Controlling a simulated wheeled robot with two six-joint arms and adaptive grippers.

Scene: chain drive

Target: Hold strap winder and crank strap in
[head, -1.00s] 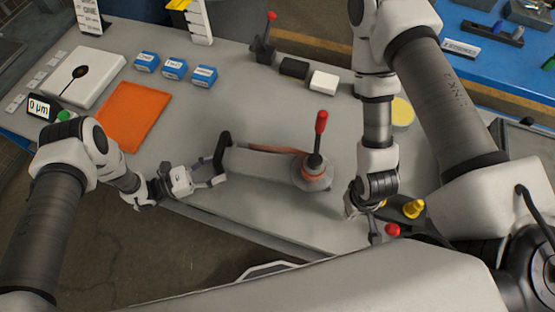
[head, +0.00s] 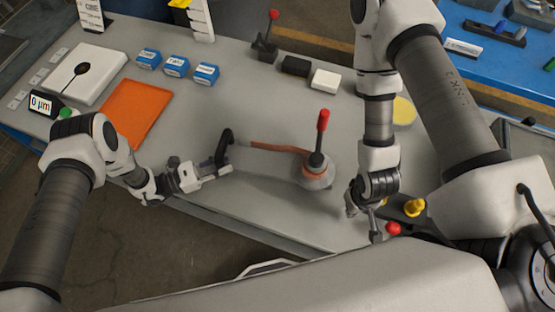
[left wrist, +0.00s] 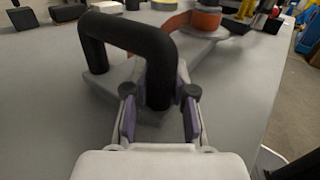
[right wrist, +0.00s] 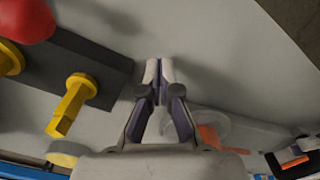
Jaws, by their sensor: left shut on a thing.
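The strap winder is a grey plate (head: 265,168) with a black bow handle (head: 224,148) at its left end and a drum at its right end. A crank with a red knob (head: 323,121) stands up from the drum. An orange strap (head: 275,147) runs along the plate to the drum. My left gripper (left wrist: 160,108) is shut on one leg of the black handle, also seen in the left wrist view (left wrist: 130,35). My right gripper (right wrist: 160,75) has its fingertips together with nothing between them. In the head view it is beside the drum, to the right, apart from it.
A dark block with yellow pegs (right wrist: 72,105) and a red knob (right wrist: 25,20) is close to my right gripper. An orange mat (head: 133,112), blue boxes (head: 176,66), and black and white blocks (head: 325,80) lie farther back. The table's front edge is near the winder.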

